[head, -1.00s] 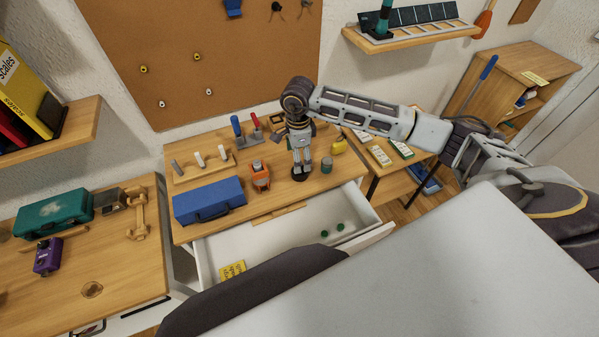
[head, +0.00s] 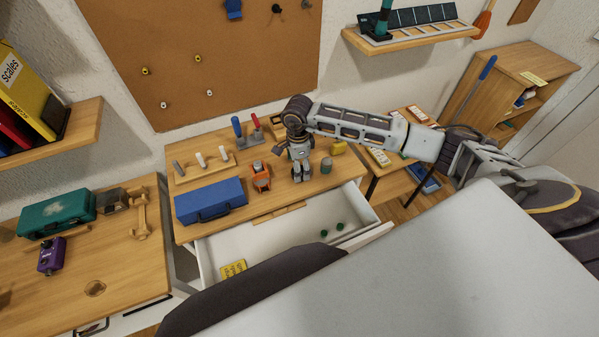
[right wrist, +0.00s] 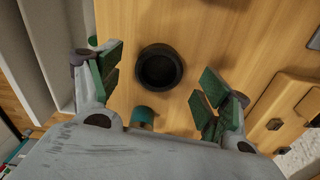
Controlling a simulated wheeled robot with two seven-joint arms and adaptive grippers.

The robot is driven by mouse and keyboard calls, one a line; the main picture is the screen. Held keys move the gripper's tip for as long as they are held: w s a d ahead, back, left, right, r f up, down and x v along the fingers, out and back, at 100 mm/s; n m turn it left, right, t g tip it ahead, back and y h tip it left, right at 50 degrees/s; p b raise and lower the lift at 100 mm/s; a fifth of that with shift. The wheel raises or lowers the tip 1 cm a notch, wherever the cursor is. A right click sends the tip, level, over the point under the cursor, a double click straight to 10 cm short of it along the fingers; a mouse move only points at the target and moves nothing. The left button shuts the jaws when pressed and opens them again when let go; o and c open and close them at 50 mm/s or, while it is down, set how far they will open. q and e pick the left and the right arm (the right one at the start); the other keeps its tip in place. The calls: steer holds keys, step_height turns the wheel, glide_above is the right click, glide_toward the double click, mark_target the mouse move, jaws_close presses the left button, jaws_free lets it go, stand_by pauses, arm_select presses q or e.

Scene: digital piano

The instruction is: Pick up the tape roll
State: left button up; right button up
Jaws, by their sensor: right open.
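The tape roll is a thick black ring (right wrist: 160,68) lying flat on the wooden desk in the right wrist view. In the head view my right gripper (head: 301,173) hides it. The right gripper points down at the desk with its fingers spread. In the right wrist view the green finger pads (right wrist: 160,82) stand apart on either side of the roll, which is ahead between them. Nothing is held. My left gripper is not in view.
A teal cylinder (head: 326,166) stands close to the right gripper; it also shows in the right wrist view (right wrist: 142,115). An orange object (head: 261,178) and a blue toolbox (head: 210,201) are to the left. The open drawer (head: 275,238) lies in front.

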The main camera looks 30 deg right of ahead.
steer(key=shift+f, duration=1.3)
steer(key=c, duration=1.1)
